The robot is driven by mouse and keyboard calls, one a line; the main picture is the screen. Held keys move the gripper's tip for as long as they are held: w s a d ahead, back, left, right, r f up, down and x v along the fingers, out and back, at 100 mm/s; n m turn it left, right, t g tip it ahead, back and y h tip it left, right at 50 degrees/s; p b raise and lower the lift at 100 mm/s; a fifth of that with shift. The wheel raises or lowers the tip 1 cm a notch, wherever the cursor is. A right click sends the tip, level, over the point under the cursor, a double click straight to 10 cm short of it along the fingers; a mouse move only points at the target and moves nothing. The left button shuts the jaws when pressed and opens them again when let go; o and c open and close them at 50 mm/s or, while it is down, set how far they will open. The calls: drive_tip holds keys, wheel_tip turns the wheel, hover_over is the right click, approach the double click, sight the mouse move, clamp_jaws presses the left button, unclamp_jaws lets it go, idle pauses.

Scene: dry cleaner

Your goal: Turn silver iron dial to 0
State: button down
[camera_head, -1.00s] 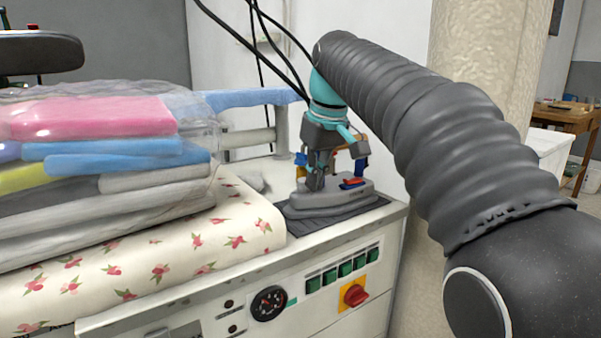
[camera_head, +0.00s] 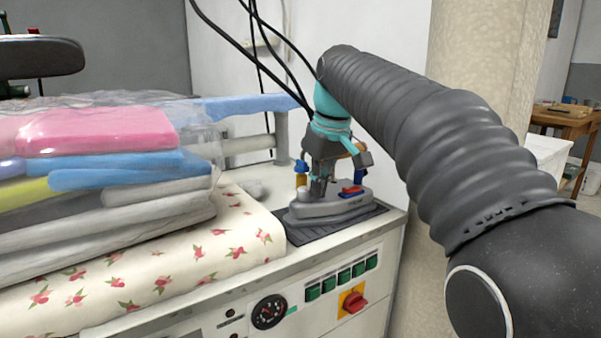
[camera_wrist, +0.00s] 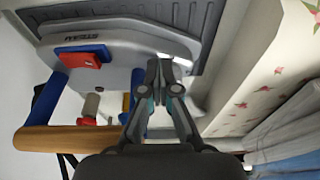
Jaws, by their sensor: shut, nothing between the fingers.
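The silver-grey iron (camera_head: 335,207) rests on a dark ribbed mat (camera_head: 310,229) at the right end of the white ironing station. In the wrist view the iron body (camera_wrist: 125,42) shows STEAM lettering, a red and blue switch (camera_wrist: 83,57), blue posts and a wooden handle (camera_wrist: 62,138). A small pale knob (camera_wrist: 91,104) stands between the posts; I cannot tell whether it is the dial. My gripper (camera_head: 318,189) points down at the iron's left part. Its fingers (camera_wrist: 164,72) are shut and empty, at the iron's edge. Contact and any dial setting cannot be read.
Bagged folded clothes (camera_head: 110,150) and a floral cloth (camera_head: 180,260) fill the station's left side. The front panel has green buttons (camera_head: 343,277), a gauge (camera_head: 269,311) and a red rotary switch (camera_head: 354,302). Black cables hang behind the iron. A pillar (camera_head: 480,70) stands at right.

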drive_tip(key=shift+s+d, duration=0.1)
idle(0.4)
drive_tip(key=shift+s+d, duration=0.1)
drive_tip(key=shift+d, duration=0.1)
drive_tip(key=shift+r, duration=3)
